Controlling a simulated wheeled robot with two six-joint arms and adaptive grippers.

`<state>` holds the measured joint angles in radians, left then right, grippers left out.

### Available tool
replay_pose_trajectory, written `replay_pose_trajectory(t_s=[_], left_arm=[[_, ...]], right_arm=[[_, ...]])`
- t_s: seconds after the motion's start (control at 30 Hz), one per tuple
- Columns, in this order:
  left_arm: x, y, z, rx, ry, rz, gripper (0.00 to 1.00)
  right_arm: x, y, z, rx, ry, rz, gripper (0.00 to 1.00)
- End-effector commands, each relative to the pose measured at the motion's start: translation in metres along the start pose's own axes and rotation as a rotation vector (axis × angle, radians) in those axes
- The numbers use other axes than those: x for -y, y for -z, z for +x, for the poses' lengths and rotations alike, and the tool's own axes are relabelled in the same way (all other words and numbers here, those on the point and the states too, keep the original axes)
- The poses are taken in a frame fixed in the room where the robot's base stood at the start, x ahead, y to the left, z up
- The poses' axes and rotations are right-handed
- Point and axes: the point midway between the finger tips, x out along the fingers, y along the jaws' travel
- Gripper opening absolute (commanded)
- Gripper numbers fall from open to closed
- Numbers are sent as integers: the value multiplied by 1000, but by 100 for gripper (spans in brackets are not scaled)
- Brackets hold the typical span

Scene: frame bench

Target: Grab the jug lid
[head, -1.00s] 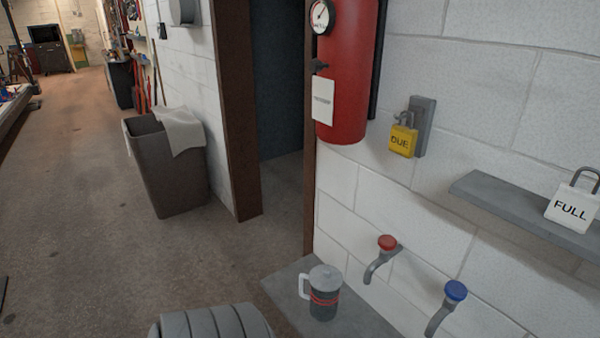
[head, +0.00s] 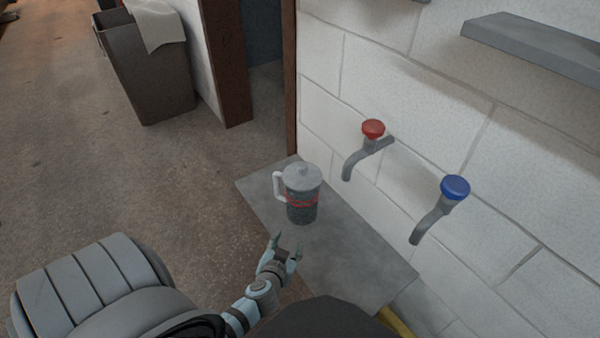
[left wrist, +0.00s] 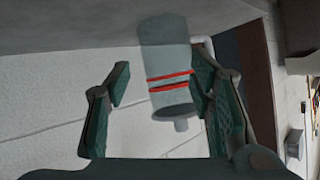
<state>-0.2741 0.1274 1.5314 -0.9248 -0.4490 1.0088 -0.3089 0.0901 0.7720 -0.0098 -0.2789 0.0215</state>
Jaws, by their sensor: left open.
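The jug (head: 302,211) is dark and translucent with red bands and a pale handle on its left. It stands upright on a grey shelf (head: 345,262). Its grey round lid (head: 302,177) with a small knob sits on top. My left gripper (head: 286,247) is open and empty, in front of the jug and apart from the lid in the head view. In the left wrist view the jug (left wrist: 163,65) appears upside down beyond the open fingers, its lid (left wrist: 175,108) pointing down. My right gripper is not in view.
A red-topped tap (head: 372,129) and a blue-topped tap (head: 454,188) stick out from the white block wall right of the jug. A grey wall shelf (head: 535,50) is above. A bin (head: 150,80) stands on the floor at upper left. Open floor lies left of the jug.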

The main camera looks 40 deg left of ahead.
Motion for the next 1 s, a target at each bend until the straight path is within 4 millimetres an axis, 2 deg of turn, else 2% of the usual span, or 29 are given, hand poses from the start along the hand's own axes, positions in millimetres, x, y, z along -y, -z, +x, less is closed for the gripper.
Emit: replay_pose_trajectory(t_s=[0.03, 0.1, 0.2, 0.3, 0.53, 0.67, 0.83, 0.9, 1.0], left_arm=[[0, 21, 14, -146, 37, -59, 49], [10, 73, 4, -322, 76, -144, 49], [21, 119, -11, -468, 99, -215, 49], [27, 142, -4, -504, 103, -232, 49], [35, 169, 48, -500, 100, -231, 49], [37, 175, 63, -498, 100, -232, 49], [38, 176, 97, -497, 100, -231, 49], [40, 184, 106, -498, 99, -230, 49], [42, 188, 112, -497, 98, -230, 49]], right_arm=[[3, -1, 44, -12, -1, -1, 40], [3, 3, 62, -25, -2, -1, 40], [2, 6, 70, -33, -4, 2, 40], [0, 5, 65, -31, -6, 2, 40], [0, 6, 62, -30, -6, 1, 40], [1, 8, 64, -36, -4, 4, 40], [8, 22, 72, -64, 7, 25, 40], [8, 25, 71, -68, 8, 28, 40], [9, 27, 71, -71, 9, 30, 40]])
